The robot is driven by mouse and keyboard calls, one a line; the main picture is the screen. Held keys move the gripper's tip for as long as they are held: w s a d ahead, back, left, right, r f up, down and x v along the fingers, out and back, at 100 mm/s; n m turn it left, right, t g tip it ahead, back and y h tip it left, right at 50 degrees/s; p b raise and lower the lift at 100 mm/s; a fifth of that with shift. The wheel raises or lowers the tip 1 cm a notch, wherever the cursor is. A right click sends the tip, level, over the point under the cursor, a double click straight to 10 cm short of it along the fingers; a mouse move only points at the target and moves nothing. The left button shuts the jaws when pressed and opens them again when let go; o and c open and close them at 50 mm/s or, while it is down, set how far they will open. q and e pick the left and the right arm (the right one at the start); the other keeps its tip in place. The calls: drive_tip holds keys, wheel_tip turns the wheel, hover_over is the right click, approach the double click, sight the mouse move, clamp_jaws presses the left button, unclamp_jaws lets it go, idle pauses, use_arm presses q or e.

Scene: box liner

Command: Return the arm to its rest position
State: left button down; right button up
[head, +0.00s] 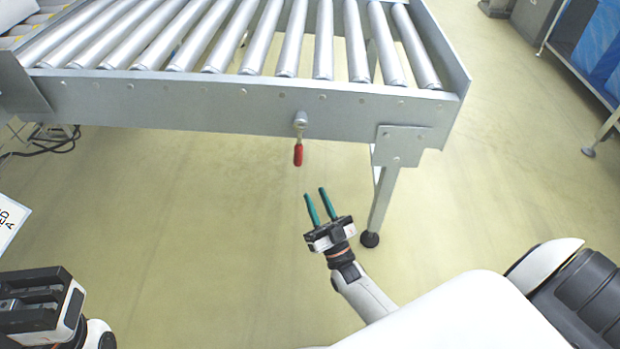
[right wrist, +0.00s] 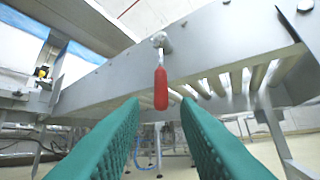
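My right gripper (head: 315,192) is open and empty, its two teal fingers apart and pointing up toward the conveyor in the head view. It is below and in front of a red-handled lever (head: 298,156) on the conveyor's side rail, and apart from it. In the right wrist view the red handle (right wrist: 161,88) hangs straight down, seen in the gap between the fingers and beyond them. My left gripper (head: 36,300) shows only in part at the lower left edge; its fingers cannot be made out.
The roller conveyor (head: 235,103) spans the top of the head view. Its leg (head: 381,200) stands just right of my right gripper. A blue-sided rack (head: 600,50) is at the far right. The floor (head: 180,220) below the conveyor is largely clear.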

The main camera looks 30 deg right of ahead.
drive_tip(key=shift+s+f, duration=0.4)
drive_tip(key=shift+s, duration=0.1)
